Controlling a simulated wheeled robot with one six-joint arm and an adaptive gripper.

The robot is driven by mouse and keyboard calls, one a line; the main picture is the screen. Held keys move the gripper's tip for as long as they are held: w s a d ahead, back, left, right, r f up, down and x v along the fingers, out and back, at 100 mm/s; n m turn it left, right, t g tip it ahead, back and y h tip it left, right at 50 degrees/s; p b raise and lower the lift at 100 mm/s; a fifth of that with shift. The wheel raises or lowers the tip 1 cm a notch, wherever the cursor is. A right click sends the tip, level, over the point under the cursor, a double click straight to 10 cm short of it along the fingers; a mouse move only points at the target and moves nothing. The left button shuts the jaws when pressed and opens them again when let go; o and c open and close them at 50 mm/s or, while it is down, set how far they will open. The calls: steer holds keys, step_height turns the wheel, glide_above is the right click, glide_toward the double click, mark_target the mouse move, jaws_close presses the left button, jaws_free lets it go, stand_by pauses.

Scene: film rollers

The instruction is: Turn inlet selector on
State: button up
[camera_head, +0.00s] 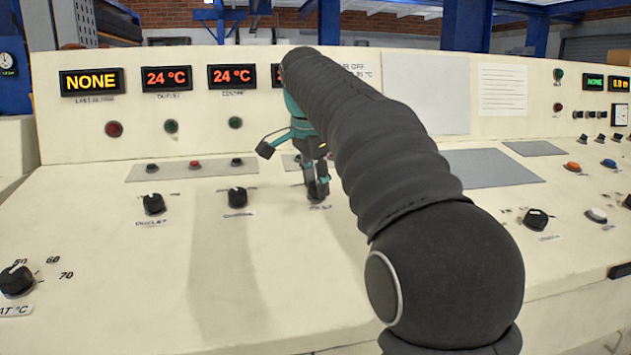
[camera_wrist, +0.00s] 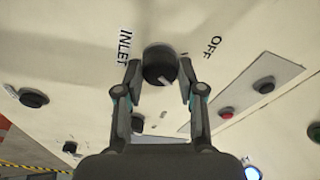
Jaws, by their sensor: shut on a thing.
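The inlet selector is a round black knob (camera_wrist: 158,62) on the cream panel. In the wrist view it stands beside the printed word INLET, with OFF printed to its right. A small pale mark shows at the knob's lower edge. My gripper (camera_wrist: 160,78) has one finger on each side of the knob and is shut on it. In the head view my gripper (camera_head: 318,186) points down at the panel over the inlet label and largely hides the knob. Any ON label cannot be made out.
Two similar black knobs, outlet (camera_head: 153,204) and centre (camera_head: 237,197), stand to the left. Small push buttons sit on a grey strip (camera_head: 175,170) behind them. Displays (camera_head: 167,78) line the upright panel. My arm covers the middle of the console.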

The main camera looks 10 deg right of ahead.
steer(key=o, duration=1.1)
steer(key=shift+o, duration=0.2)
steer(key=shift+r, duration=0.1)
steer(key=v, duration=1.1)
steer(key=shift+r, duration=0.35)
steer(key=shift+s, duration=0.1)
steer(key=shift+a, duration=0.1)
